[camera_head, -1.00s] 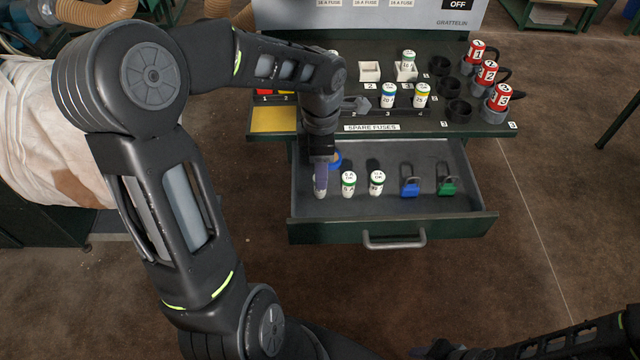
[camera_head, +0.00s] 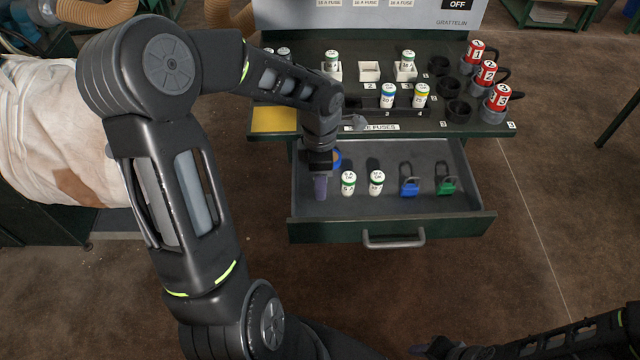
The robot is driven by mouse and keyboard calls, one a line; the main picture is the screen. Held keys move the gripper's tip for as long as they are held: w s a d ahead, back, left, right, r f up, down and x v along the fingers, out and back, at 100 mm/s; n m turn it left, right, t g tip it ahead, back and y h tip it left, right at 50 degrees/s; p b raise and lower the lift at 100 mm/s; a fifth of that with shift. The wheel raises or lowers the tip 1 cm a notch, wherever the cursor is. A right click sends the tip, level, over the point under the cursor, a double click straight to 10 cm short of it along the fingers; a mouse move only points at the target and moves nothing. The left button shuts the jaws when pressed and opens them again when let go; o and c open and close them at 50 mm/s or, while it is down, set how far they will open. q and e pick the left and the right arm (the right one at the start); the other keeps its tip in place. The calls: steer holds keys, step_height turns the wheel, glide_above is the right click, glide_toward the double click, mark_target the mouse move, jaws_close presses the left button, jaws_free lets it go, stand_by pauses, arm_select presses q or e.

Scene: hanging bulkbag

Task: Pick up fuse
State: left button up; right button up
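Two white fuses with green bands stand upright in the open drawer (camera_head: 450,218): one fuse (camera_head: 348,183) is just right of my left gripper, and another fuse (camera_head: 376,182) is further right. My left gripper (camera_head: 320,190) points down into the drawer's left end. Its fingers show edge-on, so their opening and anything between them are hidden. My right gripper (camera_head: 440,348) is at the bottom edge, dark and partly cut off, away from the drawer.
A blue padlock (camera_head: 409,187) and a green padlock (camera_head: 446,185) stand right of the fuses. A blue round thing (camera_head: 336,158) is partly hidden behind my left gripper. The panel above holds more fuses (camera_head: 388,95) and red numbered cylinders (camera_head: 486,72). The drawer's front floor is clear.

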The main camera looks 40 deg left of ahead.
arm_select(q)
jaws_close()
stand_by(0.3)
stand_by(0.3)
step_height(320, 180, up, 10)
steer(key=shift+b, duration=0.35)
stand_by(0.6)
